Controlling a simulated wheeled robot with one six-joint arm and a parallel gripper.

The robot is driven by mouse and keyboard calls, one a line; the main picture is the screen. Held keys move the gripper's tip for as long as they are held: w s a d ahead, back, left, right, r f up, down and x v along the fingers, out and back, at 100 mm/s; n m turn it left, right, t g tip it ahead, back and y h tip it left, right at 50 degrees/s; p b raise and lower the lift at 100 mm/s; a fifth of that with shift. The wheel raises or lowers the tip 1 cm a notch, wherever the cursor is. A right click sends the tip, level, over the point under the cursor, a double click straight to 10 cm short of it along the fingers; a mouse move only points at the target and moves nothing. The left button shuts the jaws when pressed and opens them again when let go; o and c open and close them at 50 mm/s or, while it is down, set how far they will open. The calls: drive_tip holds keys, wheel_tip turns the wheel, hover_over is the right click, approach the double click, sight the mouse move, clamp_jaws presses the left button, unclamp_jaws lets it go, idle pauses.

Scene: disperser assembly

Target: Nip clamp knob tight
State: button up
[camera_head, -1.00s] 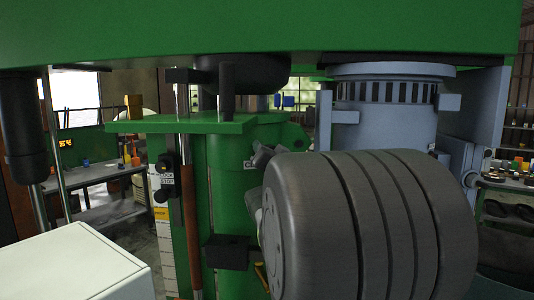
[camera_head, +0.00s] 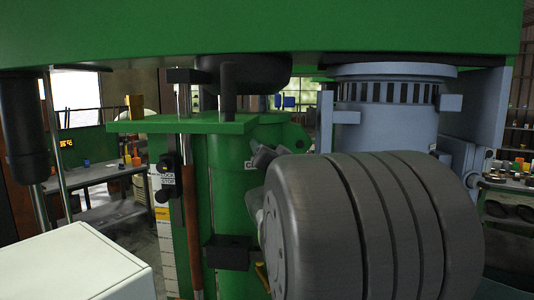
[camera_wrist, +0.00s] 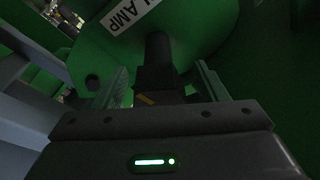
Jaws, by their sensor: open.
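The clamp knob (camera_wrist: 157,55) is a dark part standing out from the green machine body, below a white label (camera_wrist: 128,13) that reads "LAMP" in the wrist view. My gripper (camera_wrist: 160,80) is open, with one finger on each side of the knob's dark stem and block. I cannot tell whether the fingers touch it. A yellow mark shows low between the fingers. In the head view my large grey arm link hides the knob and most of my gripper; only the edge of the label (camera_head: 250,165) shows on the green column (camera_head: 232,190).
A vertical rod with black blocks (camera_head: 165,172) and a scale stands left of the column. A green overhead beam (camera_head: 260,28) spans the top. A grey motor housing (camera_head: 385,120) is behind my arm. A white box (camera_head: 80,270) fills the lower left.

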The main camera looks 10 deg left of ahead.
drive_tip(key=b+v, duration=0.2)
drive_tip(key=v, duration=1.1)
drive_tip(key=shift+s, duration=0.35)
drive_tip(key=p+x, duration=0.2)
drive_tip(key=x, duration=1.2)
drive_tip(key=shift+d, duration=0.2)
drive_tip(key=shift+f, duration=0.1)
